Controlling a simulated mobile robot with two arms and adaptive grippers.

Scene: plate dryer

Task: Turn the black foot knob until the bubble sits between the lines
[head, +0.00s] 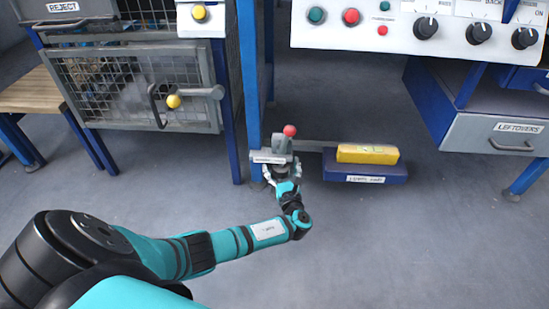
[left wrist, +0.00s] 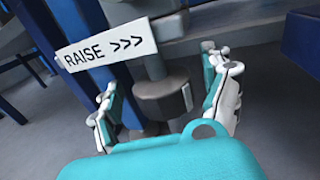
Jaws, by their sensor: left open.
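My left gripper (head: 282,172) is low by the blue leg at the centre of the head view. In the left wrist view its two fingers (left wrist: 165,103) stand apart on either side of a dark grey round knob (left wrist: 161,97), which looks like the foot knob. I cannot tell whether the fingers touch it. A white label reading "RAISE >>>" (left wrist: 107,44) is just above. A yellow block (head: 352,154) with a green patch on top, apparently the level, lies on a blue block (head: 350,172). The bubble is too small to read. My right gripper is not in view.
A lever with a red ball (head: 290,130) rises right behind the gripper. A control panel (head: 420,28) overhangs above. A wire-mesh door (head: 140,88) with a handle is at left, a drawer labelled "LEFTOVERS" (head: 495,133) at right. The floor in front is clear.

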